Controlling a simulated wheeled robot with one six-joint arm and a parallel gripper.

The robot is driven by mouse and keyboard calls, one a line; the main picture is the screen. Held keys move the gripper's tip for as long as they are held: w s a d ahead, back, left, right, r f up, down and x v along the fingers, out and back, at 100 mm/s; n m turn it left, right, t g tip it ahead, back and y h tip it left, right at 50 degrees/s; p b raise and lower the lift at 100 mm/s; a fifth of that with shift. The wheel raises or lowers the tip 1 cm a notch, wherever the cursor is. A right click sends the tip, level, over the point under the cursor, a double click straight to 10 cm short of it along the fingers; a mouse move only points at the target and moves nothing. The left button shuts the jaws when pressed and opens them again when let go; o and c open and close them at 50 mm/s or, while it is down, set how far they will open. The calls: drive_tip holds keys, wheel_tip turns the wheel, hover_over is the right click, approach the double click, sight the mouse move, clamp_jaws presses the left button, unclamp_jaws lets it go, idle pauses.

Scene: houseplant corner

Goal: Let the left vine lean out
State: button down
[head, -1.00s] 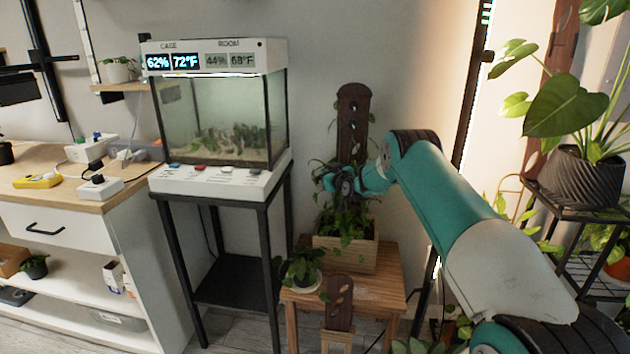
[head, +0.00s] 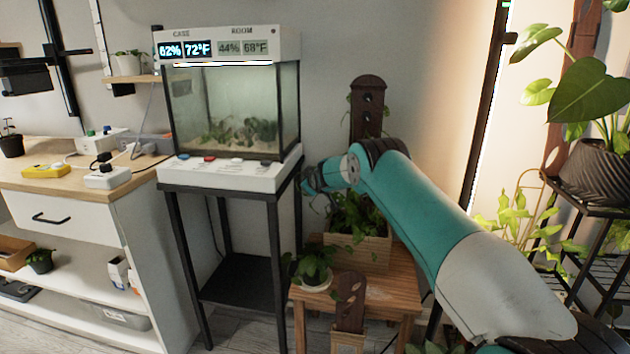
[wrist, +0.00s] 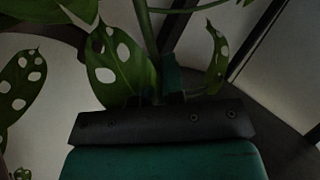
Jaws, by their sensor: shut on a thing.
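My gripper (head: 310,184) is left of the dark slotted board (head: 367,108), close to the right side of the terrarium stand. In the wrist view my gripper (wrist: 178,84) is shut on a green vine stem (wrist: 148,28), with holed leaves (wrist: 120,68) on both sides of it. The vine's plant grows in a wooden planter box (head: 362,254) on a small wooden table (head: 395,293). The board stands upright at the back of that box. My arm hides part of the board and plant. The vine's path from box to jaws is unclear in the head view.
A glass terrarium (head: 232,108) stands on a black stand (head: 222,190) just left of my gripper. A small potted plant (head: 314,268) and a second, shorter slotted board (head: 349,300) are at the table's front. A large-leaved plant (head: 595,95) is at the right.

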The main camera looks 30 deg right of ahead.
drive_tip(key=shift+d, duration=0.1)
drive_tip(key=c, duration=1.5)
unclamp_jaws()
drive_tip(key=p+v, duration=0.1)
drive_tip(key=v, duration=1.6)
drive_tip(key=shift+s+p, duration=0.2)
drive_tip(key=shift+p, duration=0.1)
